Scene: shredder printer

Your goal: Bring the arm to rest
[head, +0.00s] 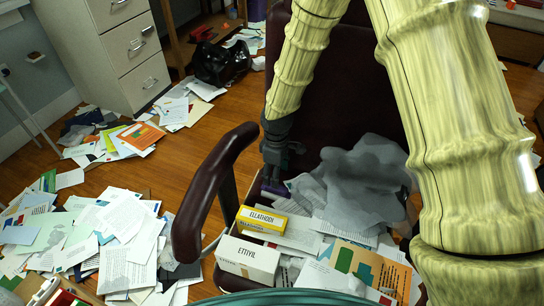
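My arm, with a pale yellow, ridged, bamboo-like surface, reaches down from the top of the head view. My dark gripper (272,184) hangs at its end over the chair seat, pointing down beside the heap of papers. A small purple part shows near its tip. The fingers are small and dark, so I cannot tell whether they are open or shut, and I see no object clearly held in them. The dark red chair (205,190) has an armrest just left of my gripper. A yellow box (262,221) and a white box (246,259) lie in front of my gripper.
A grey crumpled bag-like thing (365,180) lies on the papers right of my gripper. A white drawer cabinet (125,50) stands at the upper left, with a black bag (222,63) near it. Paper piles (120,235) cover much of the wooden floor.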

